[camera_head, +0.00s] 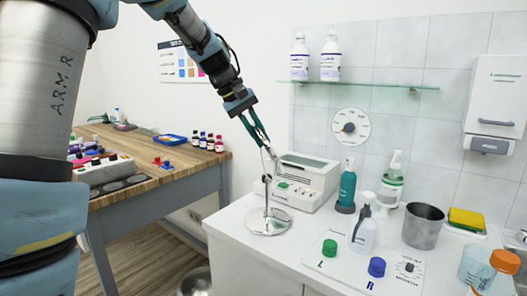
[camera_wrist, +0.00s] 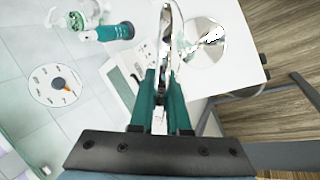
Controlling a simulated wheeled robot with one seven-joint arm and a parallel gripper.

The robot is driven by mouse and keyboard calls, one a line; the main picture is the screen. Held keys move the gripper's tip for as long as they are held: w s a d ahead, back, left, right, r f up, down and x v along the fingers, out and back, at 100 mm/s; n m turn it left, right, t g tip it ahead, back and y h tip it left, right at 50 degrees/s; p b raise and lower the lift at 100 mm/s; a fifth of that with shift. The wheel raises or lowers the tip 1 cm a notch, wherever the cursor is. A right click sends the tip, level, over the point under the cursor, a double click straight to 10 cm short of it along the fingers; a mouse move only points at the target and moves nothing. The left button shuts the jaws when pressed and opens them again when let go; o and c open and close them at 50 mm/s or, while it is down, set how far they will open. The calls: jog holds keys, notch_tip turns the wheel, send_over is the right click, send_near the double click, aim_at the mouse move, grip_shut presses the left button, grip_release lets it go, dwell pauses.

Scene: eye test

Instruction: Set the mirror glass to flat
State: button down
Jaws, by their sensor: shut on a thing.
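The table mirror has a round shiny base (camera_head: 268,222) on the white counter, with a thin upright stem. The base also shows in the wrist view (camera_wrist: 207,38). The mirror glass (camera_wrist: 167,28) appears nearly edge-on in the wrist view, as a narrow upright sliver, so it looks steeply tilted rather than flat. My gripper (camera_head: 266,146) reaches down from the upper left to the top of the mirror. In the wrist view its teal fingers (camera_wrist: 163,75) are shut on the near edge of the glass. The exact contact is partly hidden between the fingers.
A white boxy device (camera_head: 300,182) stands close behind the mirror. A teal bottle (camera_head: 347,186), a spray bottle (camera_head: 363,234) and a metal cup (camera_head: 422,226) stand to the right. A wooden table (camera_head: 150,168) is at left.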

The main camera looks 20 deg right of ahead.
jog(key=f+h+b, duration=0.1)
jog(key=h+b, duration=0.3)
jog(key=b, duration=0.4)
jog(key=a+f+g+h+b, duration=0.1)
jog(key=h+b, duration=0.2)
jog(key=b, duration=0.6)
jog(key=a+f+g+h+b, duration=0.1)
jog(key=h+b, duration=0.3)
jog(key=b, duration=0.4)
jog(key=shift+w+a+f+h, duration=0.1)
jog(key=shift+w+f+h, duration=0.15)
jog(key=shift+f, duration=0.35)
jog(key=shift+r+h+b, duration=0.15)
jog(key=shift+h+b, duration=0.1)
jog(key=shift+b, duration=0.15)
jog(key=c, duration=0.9)
grip_release()
jog(key=a, duration=0.3)
jog(key=w+a, duration=0.1)
jog(key=a, duration=0.6)
jog(key=shift+w+a, duration=0.3)
jog(key=shift+w, duration=0.05)
